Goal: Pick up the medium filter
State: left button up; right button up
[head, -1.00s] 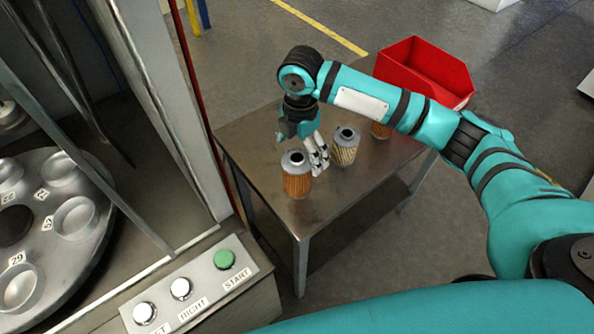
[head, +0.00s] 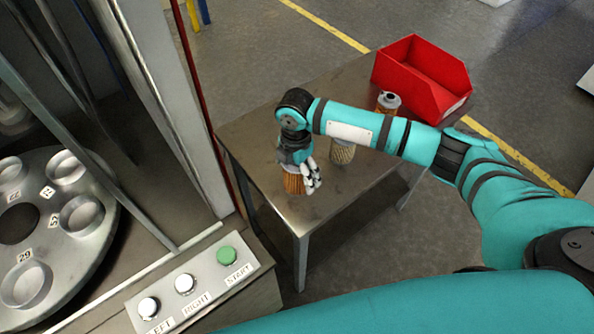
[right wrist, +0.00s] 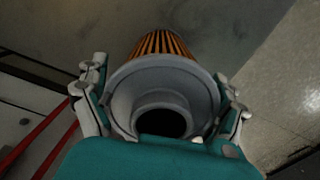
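Three filter cartridges stand upright on the metal table (head: 325,205). The nearest has orange pleats (head: 292,184) and is largely hidden by my right gripper (head: 304,184). In the right wrist view this orange filter (right wrist: 120,92) shows its grey cap with a dark central hole, between the spread fingers. The fingers are beside the cap, open; contact is not clear. A pale mesh filter (head: 342,153) stands to the right, its top hidden by my arm. An orange filter with a grey cap (head: 388,101) is farther back. My left gripper is not in view.
A red bin (head: 425,82) stands at the table's back right. At left are a machine with a numbered round carousel (head: 57,215) and a button panel with a green button (head: 226,255). The table's front right is clear.

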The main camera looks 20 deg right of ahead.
jog(key=c, duration=1.1)
